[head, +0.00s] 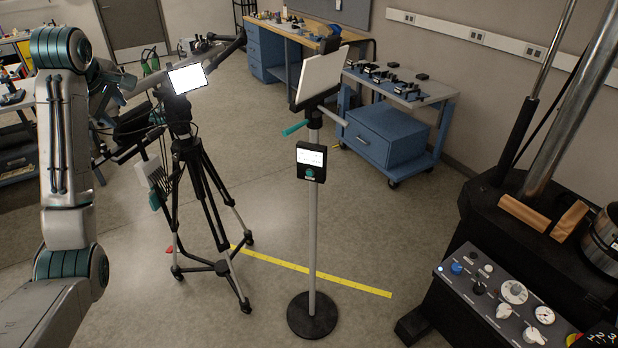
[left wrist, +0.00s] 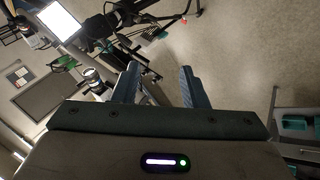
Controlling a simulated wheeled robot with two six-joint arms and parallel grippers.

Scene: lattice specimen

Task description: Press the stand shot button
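The stand (head: 313,235) is a thin grey pole on a round black base, right of the tripod in the head view. A small black box (head: 311,162) on it carries a white display and a round teal button (head: 310,173), which faces me. My left gripper (head: 118,82) is at the left of the head view, beside the camera tripod and well apart from the box. In the left wrist view its two bluish fingers (left wrist: 158,82) are spread with nothing between them. I cannot make out the button in the left wrist view. My right gripper is not in view.
A camera tripod (head: 205,190) with a lit screen (head: 187,78) stands between my left arm and the stand. A tilted white panel (head: 322,75) tops the stand. A black machine with a control panel (head: 505,300) fills the right. Yellow floor tape (head: 320,277) runs behind the stand.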

